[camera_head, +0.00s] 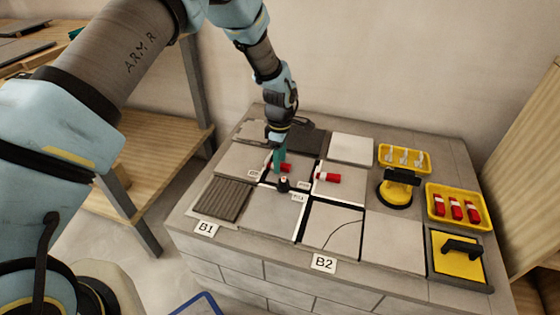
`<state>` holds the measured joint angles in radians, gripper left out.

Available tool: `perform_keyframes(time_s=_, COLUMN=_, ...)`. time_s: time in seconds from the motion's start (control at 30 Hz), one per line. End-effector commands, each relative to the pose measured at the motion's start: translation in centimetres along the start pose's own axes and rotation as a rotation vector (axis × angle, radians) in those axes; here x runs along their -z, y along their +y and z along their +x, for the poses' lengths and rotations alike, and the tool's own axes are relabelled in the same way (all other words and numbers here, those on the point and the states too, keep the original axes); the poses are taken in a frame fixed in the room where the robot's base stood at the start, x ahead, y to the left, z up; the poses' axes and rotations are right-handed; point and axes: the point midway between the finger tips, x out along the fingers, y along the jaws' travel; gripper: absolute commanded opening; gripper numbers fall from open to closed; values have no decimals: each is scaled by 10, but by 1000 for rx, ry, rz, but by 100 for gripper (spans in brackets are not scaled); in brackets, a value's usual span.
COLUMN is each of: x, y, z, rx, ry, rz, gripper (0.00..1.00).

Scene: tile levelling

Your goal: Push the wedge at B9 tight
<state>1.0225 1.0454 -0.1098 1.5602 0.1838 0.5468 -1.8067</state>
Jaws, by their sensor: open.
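A red wedge (285,168) lies on the tiles by a joint, right beside my gripper. A second red wedge (327,177) lies at another joint to its right, with a white clip at its left end. Small labels by the joints are too small to read, so I cannot tell which wedge is at B9. My gripper (279,164) points down with teal fingers close to the first wedge and partly hides it. The jaws are open. I cannot tell whether a finger touches the wedge.
A black knob (284,184) stands just in front of my gripper. At the right are a yellow tray of white clips (380,156), a yellow-black suction lifter (397,193), a yellow tray of red wedges (433,214) and a yellow float (448,262). The front tiles are mostly clear.

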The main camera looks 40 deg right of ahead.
Motion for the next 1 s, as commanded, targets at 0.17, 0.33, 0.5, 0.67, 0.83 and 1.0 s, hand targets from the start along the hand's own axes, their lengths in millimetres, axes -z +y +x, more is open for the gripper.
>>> perform_keyframes(time_s=0.17, x=0, y=1, z=-33, rx=-5, ry=0, rz=1, gripper=61)
perform_keyframes(time_s=0.33, x=-1, y=1, z=-67, rx=-4, ry=0, rz=2, gripper=61)
perform_keyframes(time_s=0.5, x=0, y=1, z=-90, rx=-3, ry=0, rz=0, gripper=61)
perform_keyframes(time_s=0.67, x=0, y=0, z=-100, rx=-1, ry=0, rz=1, gripper=61)
perform_keyframes(time_s=0.83, x=0, y=0, z=-101, rx=0, ry=0, rz=1, gripper=61)
perform_keyframes(time_s=1.0, x=26, y=-6, z=-112, rx=-7, ry=1, rz=20, gripper=61)
